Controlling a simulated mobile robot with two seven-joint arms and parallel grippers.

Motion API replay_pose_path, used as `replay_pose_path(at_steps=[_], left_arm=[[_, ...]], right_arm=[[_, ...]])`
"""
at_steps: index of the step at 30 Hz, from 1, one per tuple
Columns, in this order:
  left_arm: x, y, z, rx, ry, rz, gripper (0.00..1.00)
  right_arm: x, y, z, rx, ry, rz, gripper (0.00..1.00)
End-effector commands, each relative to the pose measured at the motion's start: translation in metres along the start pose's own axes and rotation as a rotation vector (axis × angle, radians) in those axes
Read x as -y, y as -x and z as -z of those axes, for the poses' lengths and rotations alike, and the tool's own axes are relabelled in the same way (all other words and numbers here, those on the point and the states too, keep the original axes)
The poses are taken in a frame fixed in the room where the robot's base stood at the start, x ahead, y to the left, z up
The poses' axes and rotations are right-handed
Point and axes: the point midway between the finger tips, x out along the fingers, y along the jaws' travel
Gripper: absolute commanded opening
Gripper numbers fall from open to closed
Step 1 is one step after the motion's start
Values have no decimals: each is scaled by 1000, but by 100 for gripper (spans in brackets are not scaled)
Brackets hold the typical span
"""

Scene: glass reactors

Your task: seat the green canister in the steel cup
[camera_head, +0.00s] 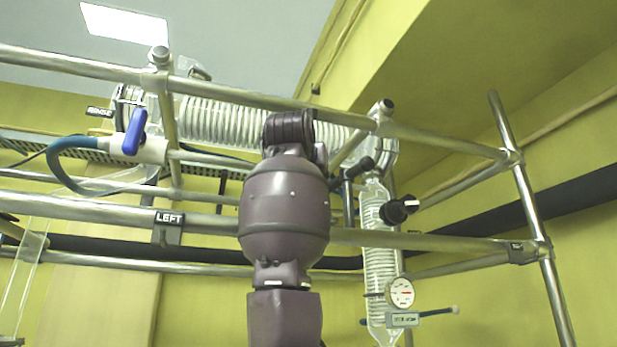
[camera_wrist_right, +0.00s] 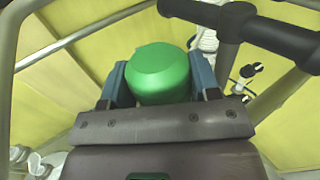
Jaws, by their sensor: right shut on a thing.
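The green canister (camera_wrist_right: 158,72) is between the two blue-grey fingers of my right gripper (camera_wrist_right: 160,84) in the right wrist view. The gripper is shut on it. The canister's rounded green end faces the camera; the rest of it is hidden. I do not see the steel cup in either view. My left gripper is not in view. In the head view a dark purple arm link of mine rises in the middle; no gripper shows there.
Steel frame rails (camera_head: 450,145) cross the head view around a coiled glass condenser (camera_head: 225,122). A blue-handled valve (camera_head: 134,132) is at left, a dial gauge (camera_head: 401,292) at lower right. In the wrist view a thick dark pipe (camera_wrist_right: 225,20) passes close beyond the canister.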

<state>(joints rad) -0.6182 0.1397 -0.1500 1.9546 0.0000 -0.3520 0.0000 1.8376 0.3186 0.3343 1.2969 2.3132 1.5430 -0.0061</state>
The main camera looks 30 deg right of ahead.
Motion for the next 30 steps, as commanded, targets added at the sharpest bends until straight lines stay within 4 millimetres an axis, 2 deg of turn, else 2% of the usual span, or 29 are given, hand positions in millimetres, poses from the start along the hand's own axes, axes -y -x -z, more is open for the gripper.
replay_pose_path(at_steps=[30], left_arm=[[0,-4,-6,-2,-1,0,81]], right_arm=[[0,0,11,0,0,0,31]])
